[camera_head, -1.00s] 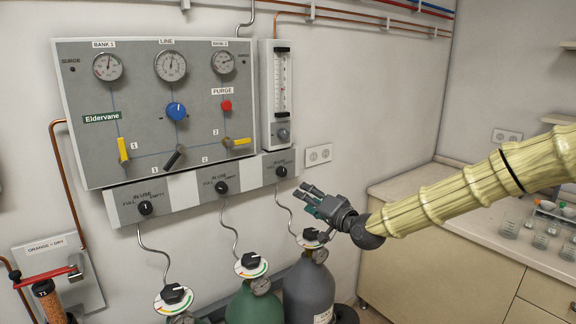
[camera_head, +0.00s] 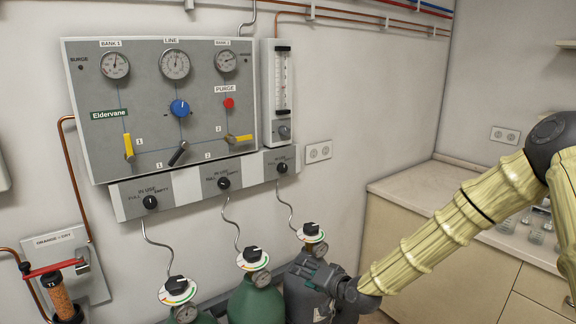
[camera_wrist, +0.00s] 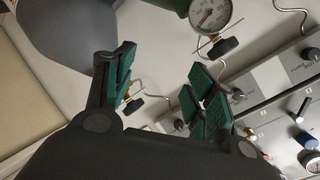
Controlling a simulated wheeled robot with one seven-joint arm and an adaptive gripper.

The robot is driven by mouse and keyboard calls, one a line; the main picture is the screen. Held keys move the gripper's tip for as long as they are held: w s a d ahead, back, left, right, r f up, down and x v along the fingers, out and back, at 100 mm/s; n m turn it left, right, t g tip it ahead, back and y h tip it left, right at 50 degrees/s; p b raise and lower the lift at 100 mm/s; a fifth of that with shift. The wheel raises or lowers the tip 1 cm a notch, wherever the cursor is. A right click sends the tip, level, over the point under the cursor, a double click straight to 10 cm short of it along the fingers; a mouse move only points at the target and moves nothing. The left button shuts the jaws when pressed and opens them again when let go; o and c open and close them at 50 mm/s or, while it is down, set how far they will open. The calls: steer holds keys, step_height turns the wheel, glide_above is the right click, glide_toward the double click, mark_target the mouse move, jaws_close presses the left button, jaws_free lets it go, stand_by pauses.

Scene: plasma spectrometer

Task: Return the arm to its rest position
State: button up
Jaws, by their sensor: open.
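My arm, in a ribbed yellow cover (camera_head: 440,235), reaches in from the right in the head view. My gripper (camera_head: 305,268) is at its lower end, in front of the grey gas cylinder (camera_head: 300,300) and below that cylinder's dial knob. In the wrist view my gripper (camera_wrist: 160,90) has its green-padded fingers spread apart, with nothing held between them. A pressure gauge (camera_wrist: 210,14) and the grey cylinder (camera_wrist: 65,30) show close beyond the fingers. I cannot tell whether the gripper touches the cylinder.
The gas panel (camera_head: 165,100) with gauges, levers and knobs is on the wall at left. Two green cylinders (camera_head: 255,305) stand left of my gripper. A counter (camera_head: 400,190) with glassware stands at right, behind my arm. An orange drying tube (camera_head: 62,300) is at lower left.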

steer(key=s+d+f+n+g+h, duration=0.1)
steer(key=s+d+f+g+h, duration=0.15)
steer(key=s+f, duration=0.95)
steer(key=s+d+f+g+h, duration=0.1)
steer(key=s+d+f+g, duration=0.2)
steer(key=s+f, duration=0.9)
steer(key=s+d+f+g+h, duration=0.1)
steer(key=s+d, duration=0.3)
steer(key=s, duration=0.4)
steer(key=s+d+f+n+g+h, duration=0.1)
steer(key=s+d+f+g+h, duration=0.1)
steer(key=s, duration=0.7)
steer(key=s+d+f+n+g+h, duration=0.1)
steer(key=s+d+f+g, duration=0.1)
steer(key=s+d, duration=0.3)
steer(key=s+f, duration=0.1)
steer(key=s, duration=0.2)
steer(key=shift+s+d+f, duration=0.25)
steer(key=shift+d+f, duration=0.15)
steer(key=shift+g+h, duration=0.25)
